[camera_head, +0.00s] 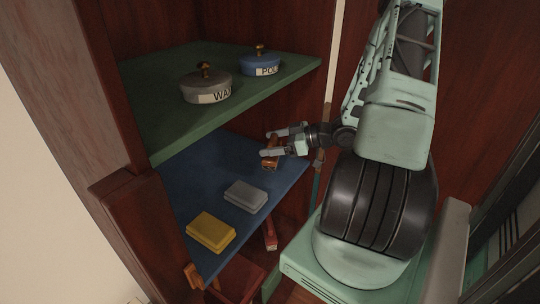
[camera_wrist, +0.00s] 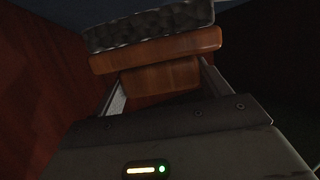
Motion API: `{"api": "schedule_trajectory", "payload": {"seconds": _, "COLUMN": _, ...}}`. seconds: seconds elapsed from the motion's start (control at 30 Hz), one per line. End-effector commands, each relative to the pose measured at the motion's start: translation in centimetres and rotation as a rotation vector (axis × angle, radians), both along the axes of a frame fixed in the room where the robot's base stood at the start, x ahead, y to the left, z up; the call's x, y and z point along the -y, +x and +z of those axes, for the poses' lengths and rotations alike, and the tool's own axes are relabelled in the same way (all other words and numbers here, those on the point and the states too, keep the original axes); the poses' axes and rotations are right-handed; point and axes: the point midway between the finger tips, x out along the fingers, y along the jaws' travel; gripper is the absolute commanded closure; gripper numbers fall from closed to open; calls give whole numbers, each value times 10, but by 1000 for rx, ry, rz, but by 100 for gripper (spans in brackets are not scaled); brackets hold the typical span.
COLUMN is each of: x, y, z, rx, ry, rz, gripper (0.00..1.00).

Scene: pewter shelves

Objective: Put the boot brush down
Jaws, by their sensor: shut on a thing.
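The boot brush has an orange-brown wooden body and shows in the head view (camera_head: 270,159) between the fingertips of my gripper (camera_head: 268,143). In the wrist view the brush (camera_wrist: 155,48) fills the space ahead of the fingers, with its dark bristles on the far side. My gripper (camera_wrist: 160,80) is shut on the wooden block. The brush is over the right part of the blue shelf (camera_head: 203,180). I cannot tell whether it touches the shelf.
A grey block (camera_head: 245,197) and a yellow block (camera_head: 211,232) lie on the blue shelf toward the front. The green shelf (camera_head: 160,122) above holds a grey lidded tin (camera_head: 206,88) and a blue one (camera_head: 261,64). A red-brown side panel (camera_wrist: 45,85) is close on the left in the wrist view.

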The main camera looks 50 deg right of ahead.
Motion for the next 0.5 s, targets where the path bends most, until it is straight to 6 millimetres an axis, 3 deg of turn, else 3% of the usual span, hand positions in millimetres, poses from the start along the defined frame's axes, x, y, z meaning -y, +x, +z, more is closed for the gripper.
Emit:
{"api": "schedule_trajectory", "payload": {"seconds": 0.3, "x": 0, "y": 0, "z": -36, "rx": 0, "ry": 2, "rz": 0, "gripper": 48}}
{"api": "schedule_trajectory", "payload": {"seconds": 0.5, "x": 0, "y": 0, "z": -44, "rx": 0, "ry": -1, "rz": 1, "gripper": 48}}
